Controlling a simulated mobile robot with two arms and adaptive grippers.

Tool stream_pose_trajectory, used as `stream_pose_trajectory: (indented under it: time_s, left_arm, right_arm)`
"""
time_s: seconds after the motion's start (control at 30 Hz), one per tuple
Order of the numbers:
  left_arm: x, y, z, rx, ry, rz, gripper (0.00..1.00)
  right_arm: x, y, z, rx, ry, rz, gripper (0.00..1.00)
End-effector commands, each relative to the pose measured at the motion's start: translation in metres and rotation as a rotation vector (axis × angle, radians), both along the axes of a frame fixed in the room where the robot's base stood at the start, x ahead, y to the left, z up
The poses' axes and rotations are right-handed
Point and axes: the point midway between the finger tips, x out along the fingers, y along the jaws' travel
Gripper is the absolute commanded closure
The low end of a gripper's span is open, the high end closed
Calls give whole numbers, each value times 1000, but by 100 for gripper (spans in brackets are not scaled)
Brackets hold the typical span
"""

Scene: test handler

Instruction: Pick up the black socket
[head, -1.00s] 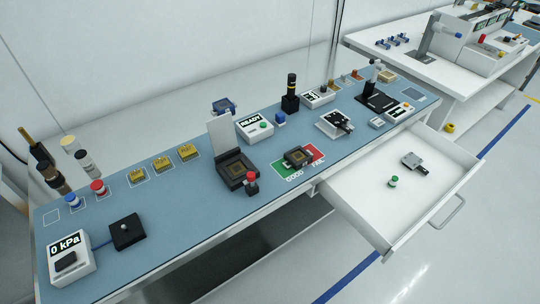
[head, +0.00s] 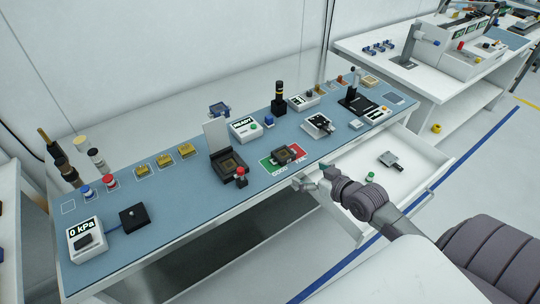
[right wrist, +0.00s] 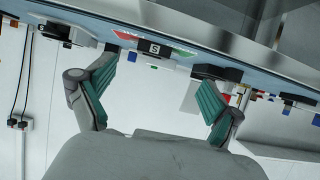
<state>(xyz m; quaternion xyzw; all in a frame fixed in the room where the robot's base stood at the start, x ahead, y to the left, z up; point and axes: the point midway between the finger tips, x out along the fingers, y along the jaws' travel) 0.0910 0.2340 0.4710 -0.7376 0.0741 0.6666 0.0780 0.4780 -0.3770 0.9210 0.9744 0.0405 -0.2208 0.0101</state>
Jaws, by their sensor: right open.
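A black socket (head: 283,155) with a brown centre sits on the green and red GOOD/FAIL mat (head: 270,165) on the blue bench top. In the right wrist view a black block marked "S" (right wrist: 155,47), which looks like this socket, shows beyond the fingers beside green and red patches. A larger black socket (head: 229,167) with a raised pale lid stands left of the mat. My right gripper (head: 304,184) is open and empty at the bench's front edge, right of and nearer than the mat, apart from the socket. Its spread fingers (right wrist: 155,70) show teal pads. My left gripper is not in view.
A red-topped black button (head: 241,176) stands near the front edge. An open drawer (head: 410,180) juts out at the right, holding a small green-topped item (head: 370,177) and a grey metal part (head: 390,161).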

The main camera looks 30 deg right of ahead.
Motion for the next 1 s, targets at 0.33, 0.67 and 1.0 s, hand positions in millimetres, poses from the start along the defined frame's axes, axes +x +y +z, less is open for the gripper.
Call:
stream_pose_trajectory:
  time_s: [0.33, 0.67, 1.0]
  left_arm:
    - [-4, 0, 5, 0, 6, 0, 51]
    - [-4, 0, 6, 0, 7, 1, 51]
    - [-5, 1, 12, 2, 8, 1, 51]
  right_arm:
    - [49, -7, 5, 9, -58, -7, 8]
    - [88, -3, -13, 7, -55, -6, 8]
    - [127, -3, -28, 7, -55, -6, 8]
